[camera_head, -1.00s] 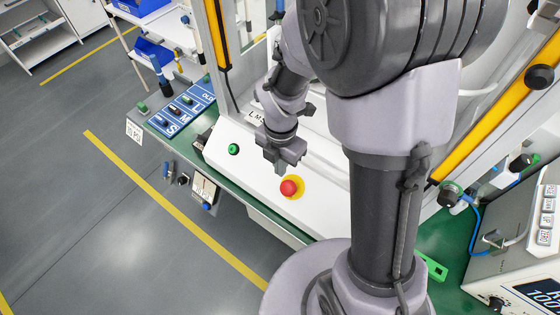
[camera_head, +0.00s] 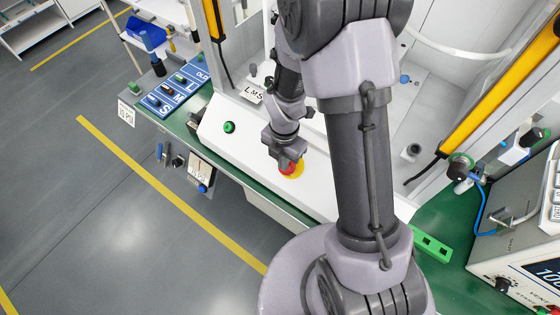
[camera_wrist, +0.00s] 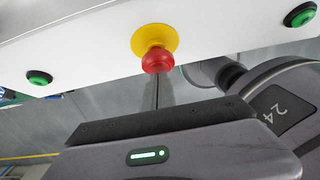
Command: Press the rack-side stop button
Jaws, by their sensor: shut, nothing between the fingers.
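A red mushroom stop button (camera_head: 287,167) on a yellow round base sits on the sloped white front panel (camera_head: 245,147). In the wrist view the red button (camera_wrist: 157,60) is at the top centre, its yellow base (camera_wrist: 155,37) behind it. My gripper (camera_head: 286,158) is shut and empty; in the head view it overlaps and partly hides the button. In the wrist view the thin fingers of my gripper (camera_wrist: 157,80) point at the button's red cap and end at its lower edge. I cannot tell whether they touch it, or whether the cap is pushed in.
A green button (camera_head: 229,127) sits left of the stop button; the wrist view shows green buttons on both sides (camera_wrist: 39,78) (camera_wrist: 300,14). A blue labelled switch board (camera_head: 177,92) stands at the left. Yellow posts (camera_head: 489,86) flank the press. Floor before the bench is clear.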

